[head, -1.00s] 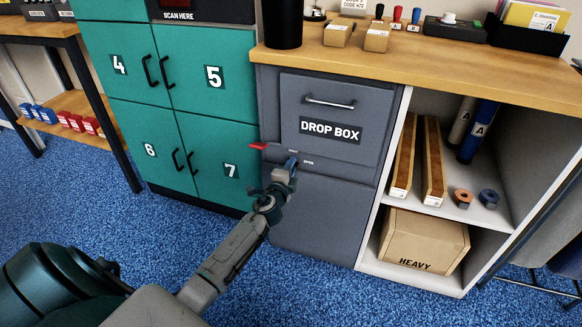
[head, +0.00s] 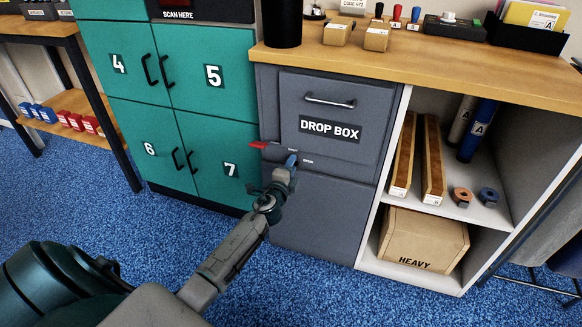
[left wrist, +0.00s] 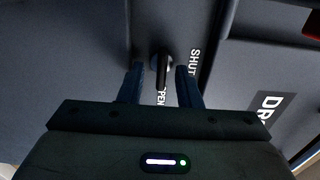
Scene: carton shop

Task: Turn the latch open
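The latch (left wrist: 163,68) shows in the left wrist view as a small dark handle on the grey drop box cabinet, with SHUT lettered to its right and OPEN below it. My left gripper (left wrist: 158,78) is open, with one finger on each side of the handle and a small gap at each side. In the head view, my left gripper (head: 291,160) is at the cabinet front below the DROP BOX sign and hides the handle. I cannot tell the latch's exact angle. A red-ended piece (head: 258,145) sticks out to the left of the gripper. My right gripper is not in view.
The drop box drawer (head: 330,118) is closed above the latch. Green lockers (head: 215,130) stand on the left. A white shelf unit (head: 375,230) with a HEAVY carton (head: 424,240) stands on the right. Blue carpet in front is free.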

